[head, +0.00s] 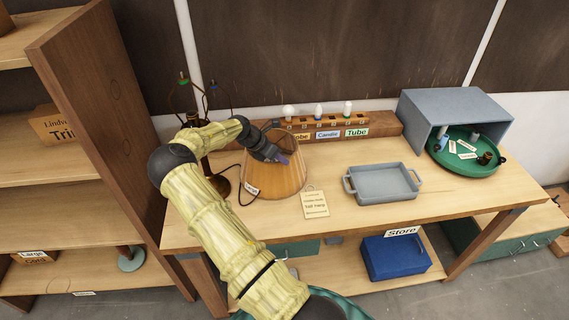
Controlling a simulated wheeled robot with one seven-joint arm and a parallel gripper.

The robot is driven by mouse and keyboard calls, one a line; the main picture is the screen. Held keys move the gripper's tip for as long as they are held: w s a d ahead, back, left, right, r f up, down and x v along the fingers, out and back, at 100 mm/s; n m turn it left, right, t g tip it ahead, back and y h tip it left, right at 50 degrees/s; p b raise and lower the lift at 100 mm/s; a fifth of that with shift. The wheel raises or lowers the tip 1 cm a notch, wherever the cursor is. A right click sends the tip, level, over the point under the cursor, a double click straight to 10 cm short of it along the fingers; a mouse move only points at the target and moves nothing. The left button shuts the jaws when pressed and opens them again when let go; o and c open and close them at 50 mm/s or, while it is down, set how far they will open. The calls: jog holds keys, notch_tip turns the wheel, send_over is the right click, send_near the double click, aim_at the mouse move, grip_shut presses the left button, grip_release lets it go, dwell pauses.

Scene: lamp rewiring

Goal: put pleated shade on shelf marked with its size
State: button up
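The pleated shade (285,182) is tan and wider at the bottom. It appears to stand upright on the wooden bench, with its open top facing up. A small tag (251,188) shows at its lower left, its word too small to read surely. My gripper (284,160) is at the shade's upper rim, over the opening. Its fingers are too small to show whether they are open or shut on the rim. The wooden shelf unit (95,110) is at the left. A label reading "Large" (33,254) is on a low shelf, with another label under it.
A dark lamp stand (206,165) is just left of the shade. A bulb rack (330,124), a paper card (315,204), a grey tray (383,184) and a grey box (455,108) with a green tray (470,165) are on the bench. A blue box (395,257) is below.

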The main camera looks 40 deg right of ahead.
jog(key=b+v, duration=0.2)
jog(key=v, duration=0.6)
jog(key=shift+a+r, duration=0.2)
jog(key=shift+r, duration=0.05)
jog(key=s+a+r+m+t+y, duration=0.2)
jog(key=s+a+m, duration=0.7)
jog(key=a, duration=0.5)
jog(key=s+a+r+m+t+y, duration=0.3)
jog(key=s+a+m+y, duration=0.2)
jog(key=s+a+m, duration=0.4)
jog(key=s+a, duration=0.5)
jog(key=shift+t, duration=0.3)
